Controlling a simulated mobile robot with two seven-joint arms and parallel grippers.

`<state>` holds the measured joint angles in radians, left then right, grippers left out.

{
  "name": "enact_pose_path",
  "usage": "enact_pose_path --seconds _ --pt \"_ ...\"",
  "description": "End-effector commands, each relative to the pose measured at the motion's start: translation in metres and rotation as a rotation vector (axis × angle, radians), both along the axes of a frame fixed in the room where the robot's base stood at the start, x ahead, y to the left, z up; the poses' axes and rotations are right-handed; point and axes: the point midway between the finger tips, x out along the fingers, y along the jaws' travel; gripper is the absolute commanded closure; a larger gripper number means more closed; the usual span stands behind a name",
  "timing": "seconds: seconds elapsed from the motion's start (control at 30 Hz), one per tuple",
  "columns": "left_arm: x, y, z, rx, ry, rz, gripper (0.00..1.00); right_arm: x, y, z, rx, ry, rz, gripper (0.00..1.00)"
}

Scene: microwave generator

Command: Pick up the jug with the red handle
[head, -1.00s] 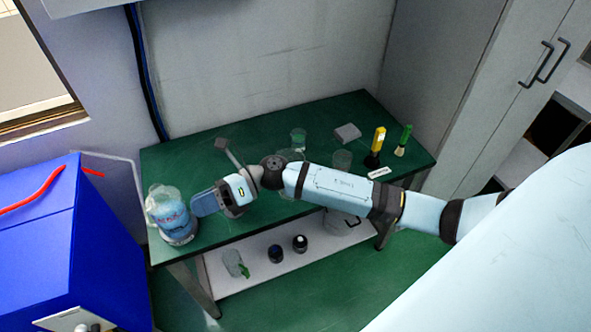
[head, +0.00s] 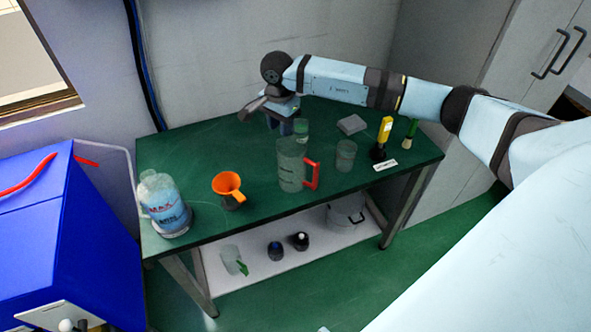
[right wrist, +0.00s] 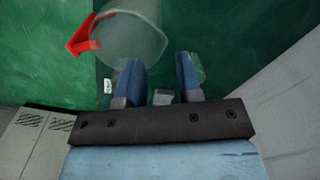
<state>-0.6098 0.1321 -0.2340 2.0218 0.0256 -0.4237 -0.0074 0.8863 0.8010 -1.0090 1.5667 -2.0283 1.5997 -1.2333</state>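The clear jug (head: 290,168) with the red handle (head: 312,176) stands upright on the green table (head: 200,150), its handle toward the right. My right gripper (head: 288,130) is above the table just behind the jug. In the right wrist view the gripper (right wrist: 160,68) has its two blue fingers apart, with nothing visibly held. The jug's round rim (right wrist: 128,38) lies beyond the left finger, and the red handle (right wrist: 82,38) is at upper left. Whether the fingers touch the jug cannot be told. My left gripper is not in view.
A small clear beaker (head: 302,128) is close beside my right gripper. Another beaker (head: 345,155) stands right of the jug. An orange funnel (head: 228,184) and a large labelled bottle (head: 165,205) stand at left. A yellow-topped bottle (head: 384,135) and green-handled brush (head: 409,134) are at right.

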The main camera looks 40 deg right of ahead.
Motion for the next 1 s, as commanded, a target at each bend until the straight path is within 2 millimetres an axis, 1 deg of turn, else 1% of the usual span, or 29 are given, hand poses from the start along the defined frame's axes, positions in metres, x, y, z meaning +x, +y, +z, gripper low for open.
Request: enact_pose_path --seconds 0.03,0.1,0.37,0.47,0.6,0.67,0.73,0.9,0.93,0.97,1.0 --pt "0.000 0.000 0.001 0.000 -0.001 0.000 0.57 0.000 0.001 -0.008 0.001 0.001 0.000 0.67" --pt "0.000 0.000 0.001 0.000 0.000 0.000 0.57 0.000 0.000 -0.017 0.001 0.001 -0.001 0.67" --pt "-0.001 0.000 0.001 0.001 0.002 -0.001 0.57 0.000 0.002 -0.032 0.002 0.001 -0.001 0.67" --pt "-0.001 0.000 0.004 0.003 0.000 -0.001 0.57 0.000 0.004 -0.045 0.003 0.002 -0.001 0.67" --pt "-0.001 0.000 0.006 0.005 -0.004 -0.002 0.57 0.000 0.005 -0.067 0.003 0.002 -0.001 0.67" --pt "-0.001 0.000 0.006 0.005 -0.004 -0.002 0.57 0.000 0.005 -0.074 0.003 0.001 -0.002 0.67" --pt "-0.001 0.000 0.006 0.005 -0.005 -0.003 0.57 0.000 0.005 -0.077 0.002 0.001 -0.002 0.67" --pt "-0.001 0.000 0.005 0.006 -0.005 -0.004 0.57 0.000 0.004 -0.077 0.002 0.000 -0.001 0.67" --pt "-0.001 0.000 0.005 0.006 -0.005 -0.004 0.57 0.000 0.004 -0.077 0.002 0.000 -0.001 0.72" --pt "-0.001 0.000 0.005 0.006 -0.005 -0.004 0.57 0.000 0.004 -0.077 0.002 0.000 -0.001 0.79" --pt "-0.001 0.000 0.005 0.006 -0.004 -0.004 0.57 0.000 0.004 -0.077 0.002 0.000 -0.001 0.88"
